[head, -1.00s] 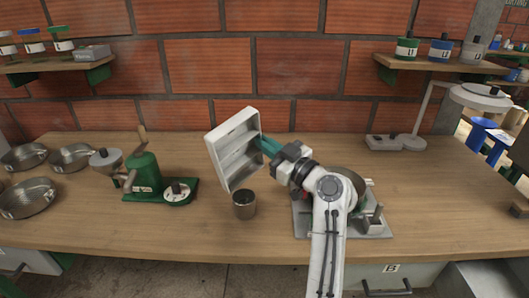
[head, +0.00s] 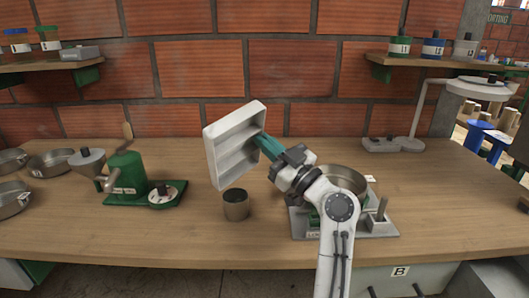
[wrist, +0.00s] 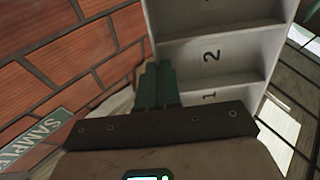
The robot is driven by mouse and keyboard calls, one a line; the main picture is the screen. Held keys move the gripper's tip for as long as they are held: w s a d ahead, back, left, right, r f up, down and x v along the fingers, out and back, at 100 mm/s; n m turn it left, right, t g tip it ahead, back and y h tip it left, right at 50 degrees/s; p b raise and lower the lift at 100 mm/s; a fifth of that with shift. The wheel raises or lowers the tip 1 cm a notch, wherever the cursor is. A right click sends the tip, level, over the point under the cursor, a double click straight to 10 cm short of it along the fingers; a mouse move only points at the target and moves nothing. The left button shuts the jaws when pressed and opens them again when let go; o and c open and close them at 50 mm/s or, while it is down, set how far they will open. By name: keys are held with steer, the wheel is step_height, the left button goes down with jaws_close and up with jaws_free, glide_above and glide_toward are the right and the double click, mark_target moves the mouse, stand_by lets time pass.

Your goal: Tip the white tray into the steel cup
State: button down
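In the wrist view the tray (wrist: 224,85) shows compartments marked 1 and 2. My gripper (head: 262,143) is shut on the tray's right side with its green fingers; in the wrist view the fingers (wrist: 158,82) meet the tray wall. The steel cup (head: 236,208) stands upright on the bench, below and slightly right of the tray's lowest corner, apart from it. The cup's inside looks dark; its contents cannot be told.
A green grinder (head: 127,178) and a small dial scale (head: 165,195) stand left of the cup. A machine with a round pan (head: 344,180) sits close to my arm on the right. Metal pans (head: 50,163) are at far left. The bench front is clear.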

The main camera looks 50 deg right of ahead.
steer(key=shift+s+f+t+b, duration=0.4)
steer(key=shift+s+t+b, duration=0.15)
steer(key=shift+b, duration=1.25)
steer(key=shift+b, duration=0.3)
steer(key=shift+s+t+b, duration=0.2)
steer(key=shift+t+b, duration=0.05)
steer(key=shift+b, duration=0.2)
steer(key=shift+d, duration=0.1)
